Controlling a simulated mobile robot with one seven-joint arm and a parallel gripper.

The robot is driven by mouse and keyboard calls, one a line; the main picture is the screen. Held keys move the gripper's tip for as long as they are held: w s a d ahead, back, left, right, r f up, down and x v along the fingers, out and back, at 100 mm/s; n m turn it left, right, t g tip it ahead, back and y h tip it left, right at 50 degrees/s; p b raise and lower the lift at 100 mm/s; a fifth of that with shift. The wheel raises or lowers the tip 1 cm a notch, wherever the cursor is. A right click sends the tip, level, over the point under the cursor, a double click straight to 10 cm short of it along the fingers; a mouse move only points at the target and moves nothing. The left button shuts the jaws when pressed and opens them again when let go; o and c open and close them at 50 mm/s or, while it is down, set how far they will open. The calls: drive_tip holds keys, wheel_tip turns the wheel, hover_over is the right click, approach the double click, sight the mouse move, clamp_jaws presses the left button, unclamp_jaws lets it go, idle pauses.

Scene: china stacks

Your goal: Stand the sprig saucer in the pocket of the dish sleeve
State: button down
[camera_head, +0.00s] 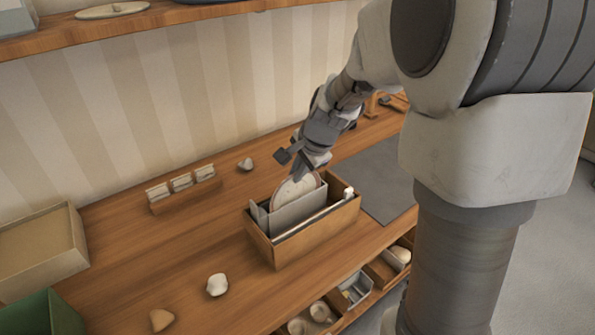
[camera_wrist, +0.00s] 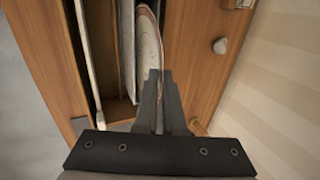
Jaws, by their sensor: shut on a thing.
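The sprig saucer (camera_head: 294,191), pale with a darker rim, stands on edge in the dish sleeve (camera_head: 312,244), a wooden box with upright grey dividers (camera_head: 299,211). Its lower part is hidden behind a divider in the head view. My gripper (camera_head: 306,172) is above the box, shut on the saucer's upper rim. In the wrist view the saucer (camera_wrist: 149,52) is seen edge-on between my fingertips (camera_wrist: 160,75), beside a grey divider (camera_wrist: 128,50). Whether its bottom edge touches the box floor is hidden.
A small rack (camera_head: 182,188) stands behind at left, near a pale lump (camera_head: 245,164). Other pale pieces (camera_head: 217,284) lie at the front left. A cardboard box (camera_head: 40,252) and green bin (camera_head: 45,316) are far left. A grey mat (camera_head: 378,180) lies right of the sleeve.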

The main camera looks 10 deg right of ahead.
drive_tip(key=shift+f, duration=0.35)
drive_tip(key=c, duration=0.9)
unclamp_jaws()
drive_tip(key=shift+c, duration=0.2)
drive_tip(key=shift+r, duration=0.1)
drive_tip(key=p+v, duration=0.2)
drive_tip(key=v, duration=1.5)
drive_tip(key=shift+s+d, duration=0.15)
drive_tip(key=shift+s, duration=0.05)
drive_tip(key=shift+r, duration=0.1)
drive_tip(key=s+a+n+t+h+p, duration=0.1)
drive_tip(key=s+a+n, duration=0.2)
drive_tip(key=s+n, duration=1)
drive_tip(key=s, duration=0.5)
drive_tip(key=shift+f+n+h, duration=0.3)
drive_tip(key=shift+f+h, duration=0.1)
